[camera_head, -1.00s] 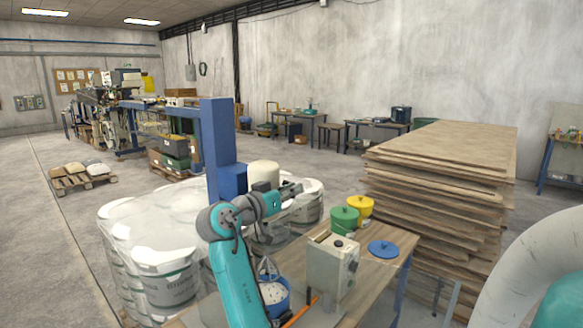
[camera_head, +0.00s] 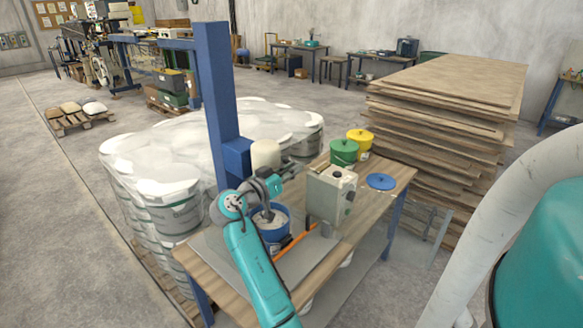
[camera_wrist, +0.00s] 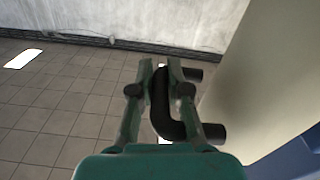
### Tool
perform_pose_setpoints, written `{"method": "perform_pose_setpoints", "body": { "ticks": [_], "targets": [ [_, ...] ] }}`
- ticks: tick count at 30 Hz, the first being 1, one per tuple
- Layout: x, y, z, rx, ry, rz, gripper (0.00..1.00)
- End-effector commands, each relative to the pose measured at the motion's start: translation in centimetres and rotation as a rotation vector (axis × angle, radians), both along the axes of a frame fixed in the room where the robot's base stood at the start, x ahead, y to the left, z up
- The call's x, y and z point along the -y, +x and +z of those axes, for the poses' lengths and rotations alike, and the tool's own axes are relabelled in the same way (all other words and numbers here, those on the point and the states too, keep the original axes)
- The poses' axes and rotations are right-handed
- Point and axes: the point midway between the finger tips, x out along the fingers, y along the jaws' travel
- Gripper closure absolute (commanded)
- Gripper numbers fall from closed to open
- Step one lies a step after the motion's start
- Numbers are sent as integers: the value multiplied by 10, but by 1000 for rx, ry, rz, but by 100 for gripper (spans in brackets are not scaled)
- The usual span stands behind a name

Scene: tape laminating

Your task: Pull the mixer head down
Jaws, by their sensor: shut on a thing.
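The mixer has a tall blue column (camera_head: 215,90) with a blue carriage (camera_head: 237,160) and a cream head (camera_head: 265,153) on it. In the wrist view, the cream head (camera_wrist: 250,75) fills the right side and carries a black bent handle (camera_wrist: 160,110). My gripper (camera_wrist: 161,68) is shut on this handle, one finger on each side. In the head view my gripper (camera_head: 290,171) is small beside the cream head. A blue bucket (camera_head: 276,239) with pale contents stands under the head, partly hidden by my arm. The mixing tool is not clearly visible.
A grey control box (camera_head: 330,192) stands on the wooden table (camera_head: 385,197), with green (camera_head: 343,152) and yellow (camera_head: 360,143) buckets and a blue lid (camera_head: 381,181). Wrapped drums (camera_head: 160,185) stand left of it. Stacked boards (camera_head: 440,120) stand behind at the right.

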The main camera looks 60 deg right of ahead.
Motion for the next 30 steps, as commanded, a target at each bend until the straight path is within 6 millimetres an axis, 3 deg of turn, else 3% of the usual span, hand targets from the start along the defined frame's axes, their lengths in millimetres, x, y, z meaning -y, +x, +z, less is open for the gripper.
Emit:
{"method": "perform_pose_setpoints", "body": {
  "ticks": [4,5,7,19,30],
  "targets": [
    [0,0,-8,-8,14,-2,100],
    [0,0,-8,-8,14,-2,77],
    [0,0,-7,-8,13,-2,59],
    [0,0,1,-3,7,-1,59],
    [0,0,63,0,7,-1,59]
  ]
}}
